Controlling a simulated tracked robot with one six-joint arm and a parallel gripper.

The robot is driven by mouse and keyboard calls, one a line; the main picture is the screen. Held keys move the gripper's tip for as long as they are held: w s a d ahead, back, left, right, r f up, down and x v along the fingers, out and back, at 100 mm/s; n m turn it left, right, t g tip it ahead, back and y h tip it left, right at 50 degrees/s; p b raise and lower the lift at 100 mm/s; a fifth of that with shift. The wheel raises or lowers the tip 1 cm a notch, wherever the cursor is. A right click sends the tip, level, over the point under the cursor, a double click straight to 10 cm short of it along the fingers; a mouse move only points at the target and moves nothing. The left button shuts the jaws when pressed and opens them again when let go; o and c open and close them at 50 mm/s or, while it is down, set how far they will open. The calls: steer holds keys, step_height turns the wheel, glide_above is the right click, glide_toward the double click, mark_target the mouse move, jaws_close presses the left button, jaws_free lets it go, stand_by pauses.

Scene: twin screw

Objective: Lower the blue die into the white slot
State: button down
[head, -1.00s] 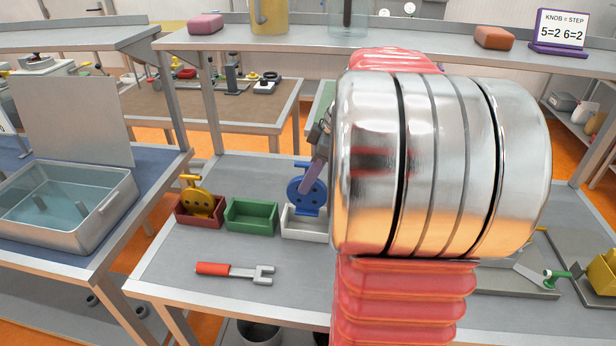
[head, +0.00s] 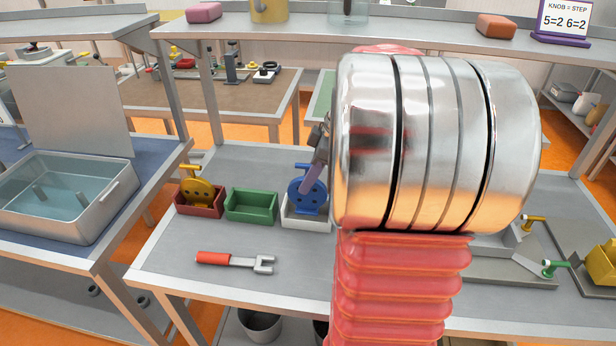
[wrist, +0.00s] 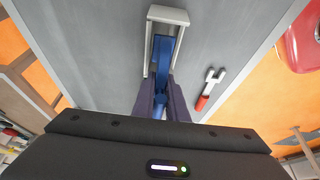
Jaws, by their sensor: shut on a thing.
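The blue die (head: 306,196), a round disc with dark holes, stands upright at the white slot (head: 306,224) in the head view. My gripper (head: 319,172) is shut on the die's upper part from above; my arm hides much of the gripper. In the wrist view, my gripper's purple fingers (wrist: 161,98) close on the blue die (wrist: 163,52), which lies between the side walls of the white slot (wrist: 167,15). Whether the die touches the slot's floor is hidden.
Left of the white slot stand a green tray (head: 252,207), empty, and a red tray (head: 200,209) with a yellow die (head: 197,190). A red-handled fork tool (head: 236,261) lies in front. The shelf (head: 380,37) runs behind. My arm blocks the view to the right.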

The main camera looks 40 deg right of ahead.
mark_target(300, 206)
steer(key=shift+f, duration=1.15)
steer(key=shift+f, duration=0.65)
stand_by(0.8)
steer(key=c, duration=1.7)
jaws_free()
steer(key=shift+f, duration=0.1)
steer(key=v, duration=1.4)
steer(key=shift+f, duration=0.1)
